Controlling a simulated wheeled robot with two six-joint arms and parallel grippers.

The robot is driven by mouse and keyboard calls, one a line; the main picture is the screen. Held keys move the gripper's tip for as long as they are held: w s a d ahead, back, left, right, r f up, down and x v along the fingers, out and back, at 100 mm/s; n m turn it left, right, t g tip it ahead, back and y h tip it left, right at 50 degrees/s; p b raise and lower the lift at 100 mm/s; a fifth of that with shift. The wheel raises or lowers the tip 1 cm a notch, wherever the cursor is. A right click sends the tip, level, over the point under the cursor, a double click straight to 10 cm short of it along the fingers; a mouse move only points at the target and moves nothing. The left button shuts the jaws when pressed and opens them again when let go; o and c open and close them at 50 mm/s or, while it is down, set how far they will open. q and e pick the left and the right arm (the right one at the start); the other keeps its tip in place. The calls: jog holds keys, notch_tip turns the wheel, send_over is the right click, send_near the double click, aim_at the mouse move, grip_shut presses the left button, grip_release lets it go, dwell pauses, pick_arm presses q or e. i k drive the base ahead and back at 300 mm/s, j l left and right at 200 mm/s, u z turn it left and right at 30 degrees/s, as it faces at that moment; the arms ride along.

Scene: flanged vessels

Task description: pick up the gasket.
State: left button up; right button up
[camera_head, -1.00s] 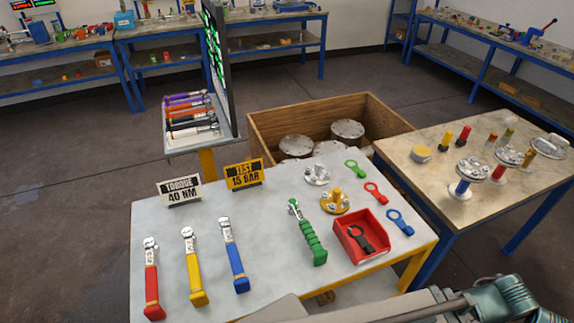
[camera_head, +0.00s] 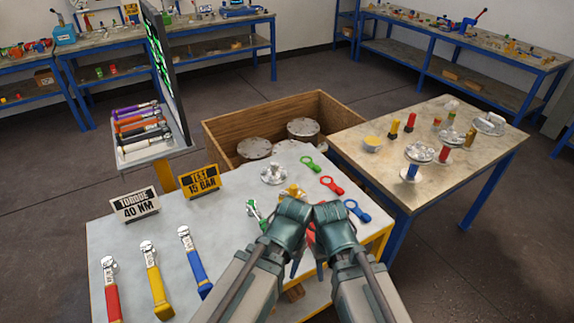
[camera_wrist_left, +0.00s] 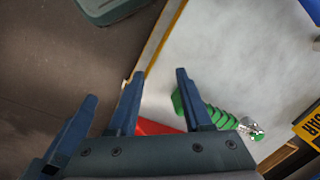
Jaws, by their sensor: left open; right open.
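Several flat rings with tabs, which look like gaskets, lie on the grey table: a green one (camera_head: 313,163), a red one (camera_head: 332,186) and a blue one (camera_head: 356,211). I cannot tell which one the task means. The red tray, which held a black ring earlier, is almost hidden behind my grippers; part of this tray shows in the left wrist view (camera_wrist_left: 155,127), with no ring visible. My left gripper (camera_head: 296,262) and right gripper (camera_head: 318,262) are side by side above the table's front right part. Both are open and empty. The left wrist view shows dark fingers (camera_wrist_left: 160,78) above the tabletop.
A green-handled wrench (camera_wrist_left: 210,113) lies close to my left gripper. A silver flange (camera_head: 273,174) and a yellow flange (camera_head: 292,191) stand behind the grippers. Coloured wrenches and two signs occupy the left. A wooden crate (camera_head: 225,127) and a second table (camera_head: 440,185) stand beyond.

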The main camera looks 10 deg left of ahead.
aim_at(317, 169)
jog(key=i+l+z, duration=0.45)
jog(key=i+l, duration=0.5)
jog(key=i+j, duration=0.05)
jog(key=i, duration=0.05)
